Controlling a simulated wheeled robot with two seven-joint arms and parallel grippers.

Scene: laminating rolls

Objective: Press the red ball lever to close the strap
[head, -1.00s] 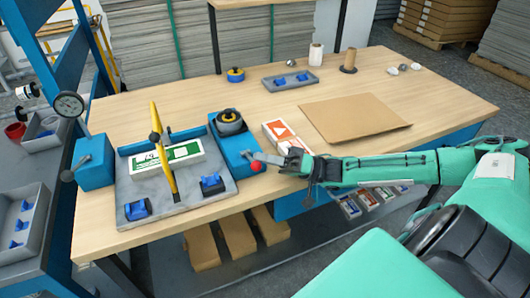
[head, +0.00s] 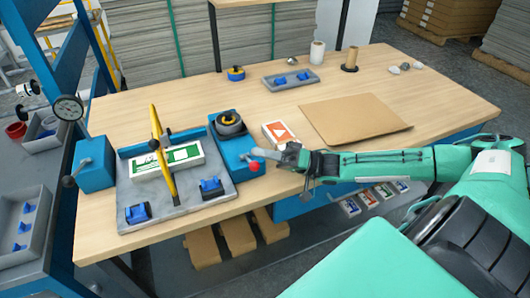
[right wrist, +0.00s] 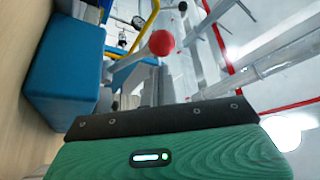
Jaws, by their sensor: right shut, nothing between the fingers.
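The red ball (head: 254,166) of the lever stands at the front right of a blue box (head: 238,148) on the bench. It also shows in the right wrist view (right wrist: 162,43), beyond the dark edge of my gripper. My right gripper (head: 268,154) is shut and empty, just right of and slightly above the ball in the head view; I cannot tell whether they touch. A yellow strap (head: 161,150) crosses above a white and green carton (head: 168,160) on a grey plate (head: 180,207). My left gripper is not in view.
Blue clamps (head: 211,188) sit on the plate. A white and orange carton (head: 279,134) and a brown sheet (head: 352,119) lie to the right.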

